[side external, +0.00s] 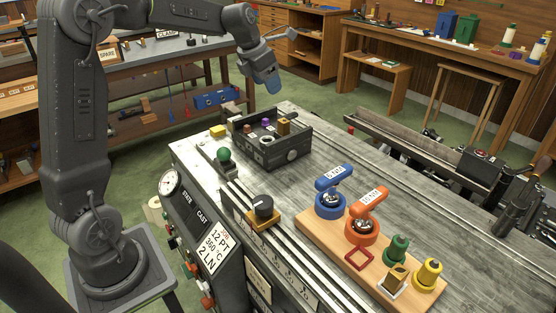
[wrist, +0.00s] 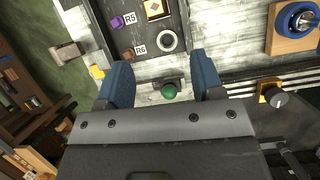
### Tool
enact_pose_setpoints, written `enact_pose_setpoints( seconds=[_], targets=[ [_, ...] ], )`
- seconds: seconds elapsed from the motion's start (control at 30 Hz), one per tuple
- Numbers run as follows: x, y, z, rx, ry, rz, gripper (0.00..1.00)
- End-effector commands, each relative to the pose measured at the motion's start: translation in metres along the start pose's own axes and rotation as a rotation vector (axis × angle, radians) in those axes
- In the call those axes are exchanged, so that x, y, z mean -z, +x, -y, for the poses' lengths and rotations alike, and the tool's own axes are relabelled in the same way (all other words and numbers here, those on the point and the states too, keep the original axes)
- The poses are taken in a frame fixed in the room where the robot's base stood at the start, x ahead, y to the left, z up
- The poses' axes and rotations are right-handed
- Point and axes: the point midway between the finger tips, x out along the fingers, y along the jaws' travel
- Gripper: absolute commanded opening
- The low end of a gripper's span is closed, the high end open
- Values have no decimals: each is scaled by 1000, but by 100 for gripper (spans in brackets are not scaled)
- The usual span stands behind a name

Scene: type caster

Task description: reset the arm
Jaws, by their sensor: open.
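My gripper (side external: 266,79) is raised above the back left end of the machine table, clear of everything on it. In the wrist view its two blue fingers (wrist: 163,88) are spread wide with nothing between them.
A wooden board (side external: 311,232) carries a blue ladle (side external: 330,201), an orange ladle (side external: 362,228), and green and yellow pieces. A black dial (side external: 263,208) sits at the table's front edge. A yellow block (side external: 217,131) lies near the box. The air around my gripper is free.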

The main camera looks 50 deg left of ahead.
Motion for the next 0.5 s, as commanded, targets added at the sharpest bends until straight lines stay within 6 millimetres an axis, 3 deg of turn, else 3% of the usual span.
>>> enact_pose_setpoints(
  seconds=[0.27, 0.5],
  targets=[
    [39, -50, 77, -13, 764, 16, 61],
    [98, -82, 137, -38, 1542, 23, 61]
  ],
)
